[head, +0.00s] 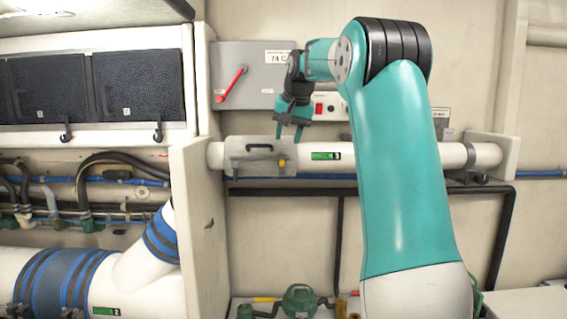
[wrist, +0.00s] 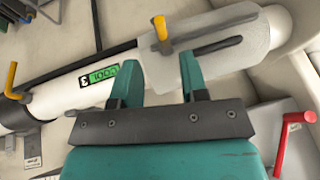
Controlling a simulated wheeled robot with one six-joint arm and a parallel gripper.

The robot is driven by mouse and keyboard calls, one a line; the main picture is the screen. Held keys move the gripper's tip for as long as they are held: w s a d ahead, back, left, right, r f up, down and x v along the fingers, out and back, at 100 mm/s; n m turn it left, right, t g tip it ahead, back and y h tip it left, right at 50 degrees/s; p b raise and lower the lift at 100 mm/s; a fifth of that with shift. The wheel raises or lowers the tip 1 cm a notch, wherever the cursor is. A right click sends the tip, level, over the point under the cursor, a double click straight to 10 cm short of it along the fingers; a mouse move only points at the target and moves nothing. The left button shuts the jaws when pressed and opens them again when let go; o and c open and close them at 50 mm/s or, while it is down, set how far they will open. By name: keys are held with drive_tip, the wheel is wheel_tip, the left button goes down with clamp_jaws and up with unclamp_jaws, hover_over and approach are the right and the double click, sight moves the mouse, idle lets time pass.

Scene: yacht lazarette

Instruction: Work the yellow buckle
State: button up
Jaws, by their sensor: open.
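A small yellow buckle (head: 281,163) sits at the right end of a grey sleeve (head: 258,150) around the white pipe. In the wrist view the yellow buckle (wrist: 161,28) stands up from the sleeve (wrist: 210,60), beyond my fingertips and roughly between them in the picture. My gripper (head: 288,138) points down just above the pipe, close to the buckle. In the wrist view my gripper (wrist: 160,66) has its two teal fingers apart with nothing between them. A second yellow lever (wrist: 12,78) shows farther along the pipe at the left; my arm seems to hide it in the head view.
A green label (head: 325,156) is on the white pipe (head: 320,163). A grey panel with a red lever (head: 232,84) is behind and left of my gripper. A pale upright partition (head: 192,200) stands left of the pipe. Hoses and green fittings (head: 299,300) lie below.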

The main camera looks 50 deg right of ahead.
sight(282, 161)
drive_tip(key=p+x, duration=0.1)
drive_tip(key=x, duration=0.6)
drive_tip(key=shift+w+f, duration=0.15)
drive_tip(key=shift+f, duration=0.15)
clamp_jaws()
